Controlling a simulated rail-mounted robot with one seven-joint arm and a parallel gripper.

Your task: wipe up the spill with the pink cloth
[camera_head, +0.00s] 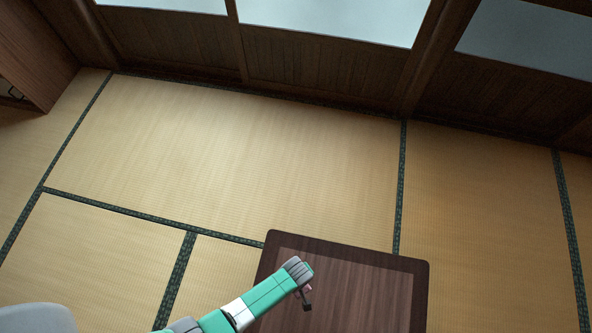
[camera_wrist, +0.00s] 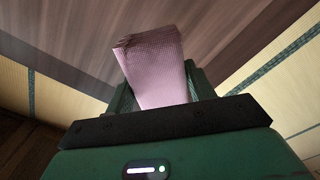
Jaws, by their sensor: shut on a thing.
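The pink cloth (camera_wrist: 155,65) is folded into a block and stands up between the fingers of my gripper (camera_wrist: 163,88) in the wrist view. My gripper is shut on it. In the head view my gripper (camera_head: 305,298) is over the low dark wooden table (camera_head: 370,290); only a small bit of pink shows under the wrist there. The table top also fills the upper part of the wrist view (camera_wrist: 215,22). I cannot tell from these frames whether the cloth touches the table. I see no spill on the visible part of the table top.
Tatami mats (camera_head: 230,150) with dark green borders lie around the table and are clear. A wooden wall with pale panels (camera_head: 330,15) runs along the back. A wooden cabinet (camera_head: 30,60) stands at the far left. The table's near part is cut off by the frame.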

